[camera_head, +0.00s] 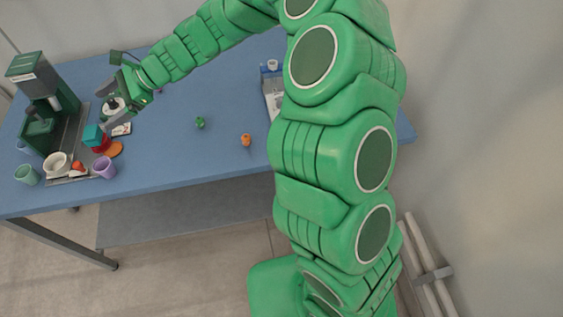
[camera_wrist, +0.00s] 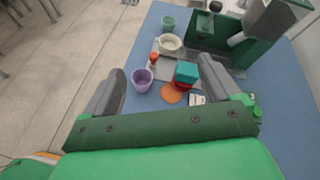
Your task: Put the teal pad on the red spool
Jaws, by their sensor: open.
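The teal pad (camera_head: 93,134) is a block-like piece near the left end of the blue table; it also shows in the wrist view (camera_wrist: 186,71). The red spool (camera_head: 101,145) shows just below the pad, largely covered by it; a red strip of it shows in the wrist view (camera_wrist: 183,85). The pad appears to rest on the spool, though the contact is hidden. My gripper (camera_head: 108,108) is open, with nothing seen between its fingers. In the wrist view the pad and spool appear between the fingers (camera_wrist: 162,65), nearer the right one.
A green coffee machine (camera_head: 50,105) stands at the left. An orange disc (camera_head: 115,149), purple cup (camera_head: 104,169), white bowl (camera_head: 56,164) and green cup (camera_head: 27,175) crowd the near side. A small green item (camera_head: 200,122) and orange item (camera_head: 246,140) lie mid-table, with free room around them.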

